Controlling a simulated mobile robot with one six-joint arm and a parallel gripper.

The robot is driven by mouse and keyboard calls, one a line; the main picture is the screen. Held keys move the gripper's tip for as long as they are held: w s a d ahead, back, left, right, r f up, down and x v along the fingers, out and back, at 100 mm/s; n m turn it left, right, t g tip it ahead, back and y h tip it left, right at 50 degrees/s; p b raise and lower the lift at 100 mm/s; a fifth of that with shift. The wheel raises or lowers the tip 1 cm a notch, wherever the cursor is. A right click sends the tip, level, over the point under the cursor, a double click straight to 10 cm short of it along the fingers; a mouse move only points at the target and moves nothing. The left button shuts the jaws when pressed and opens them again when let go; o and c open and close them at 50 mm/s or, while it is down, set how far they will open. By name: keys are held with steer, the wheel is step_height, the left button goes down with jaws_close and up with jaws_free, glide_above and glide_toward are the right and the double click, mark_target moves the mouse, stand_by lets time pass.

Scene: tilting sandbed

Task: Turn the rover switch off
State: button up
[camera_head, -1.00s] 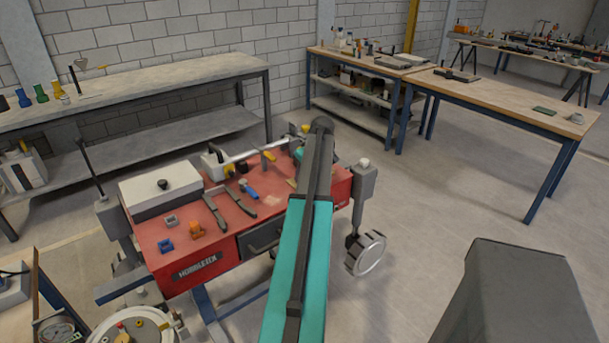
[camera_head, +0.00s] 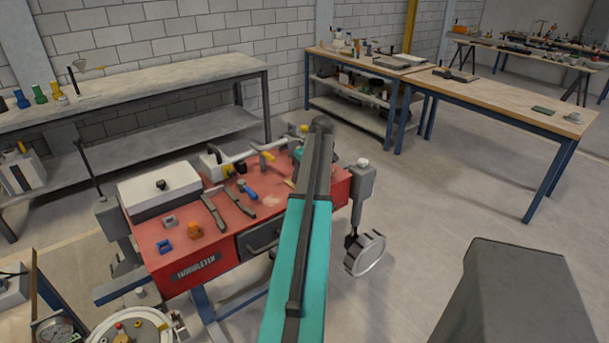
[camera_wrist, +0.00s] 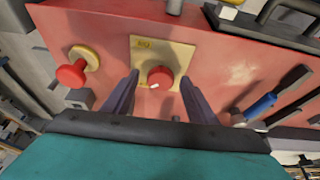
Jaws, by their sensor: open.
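The rover (camera_head: 290,205) is a red box-bodied machine in the head view, with my arm stretched over its right part. In the wrist view, a red round rotary knob (camera_wrist: 160,77) with a white mark sits on a yellow square plate (camera_wrist: 180,57) on the rover's red top. My gripper (camera_wrist: 159,84) is open, one finger on each side of the knob, with gaps showing between the fingers and it. I cannot tell whether the fingertips reach down to the panel. In the head view my arm hides the gripper and the knob.
A red mushroom button (camera_wrist: 71,75) with a yellow collar is left of the knob in the wrist view. A blue-handled tool (camera_wrist: 262,105) lies to the right. A white box (camera_head: 160,190) and loose tools sit on the rover. A grey workbench (camera_head: 130,92) stands behind.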

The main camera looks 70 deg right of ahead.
steer(key=b+v, duration=0.2)
steer(key=v, duration=1.1)
steer(key=shift+r, duration=0.2)
steer(key=shift+s, duration=0.2)
